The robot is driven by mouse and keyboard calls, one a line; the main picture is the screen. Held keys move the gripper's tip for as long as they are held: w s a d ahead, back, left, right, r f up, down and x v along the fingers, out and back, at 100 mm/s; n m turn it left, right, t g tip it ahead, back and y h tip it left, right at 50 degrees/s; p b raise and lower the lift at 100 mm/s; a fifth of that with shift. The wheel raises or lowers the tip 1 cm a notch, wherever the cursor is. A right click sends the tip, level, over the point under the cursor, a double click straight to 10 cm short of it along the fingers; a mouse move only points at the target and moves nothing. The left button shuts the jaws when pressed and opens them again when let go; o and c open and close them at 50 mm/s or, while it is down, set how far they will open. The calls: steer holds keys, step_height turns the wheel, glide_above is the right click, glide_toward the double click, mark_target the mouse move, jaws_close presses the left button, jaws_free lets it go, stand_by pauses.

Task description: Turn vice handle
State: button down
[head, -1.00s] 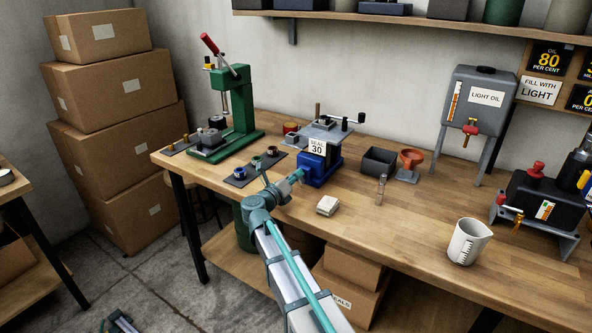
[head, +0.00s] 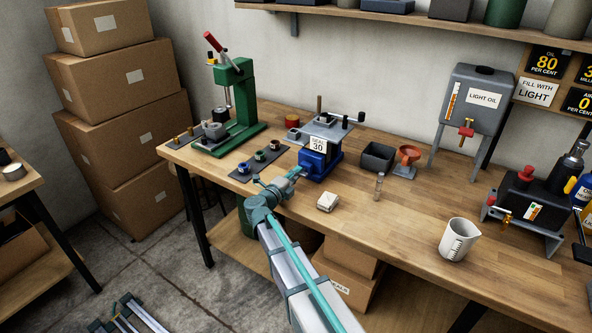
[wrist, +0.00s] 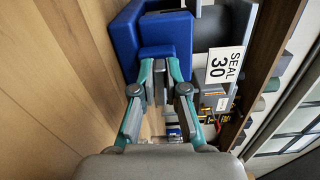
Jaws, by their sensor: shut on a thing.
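The blue vice (head: 318,163) stands on the wooden bench near its front edge, below a "SEAL 30" label (head: 318,145). The vice body fills the top middle of the wrist view (wrist: 165,38). My gripper (head: 296,172) reaches the front of the vice from the lower left. In the wrist view both fingers of my gripper (wrist: 160,70) are close together at the vice's front face. They are shut on the vice handle, which is mostly hidden between and behind them.
A pale block (head: 327,202) lies right of my arm.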

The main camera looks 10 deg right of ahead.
steer(key=shift+n, duration=0.4)
steer(key=c, duration=1.2)
jaws_free()
steer(key=v, duration=1.2)
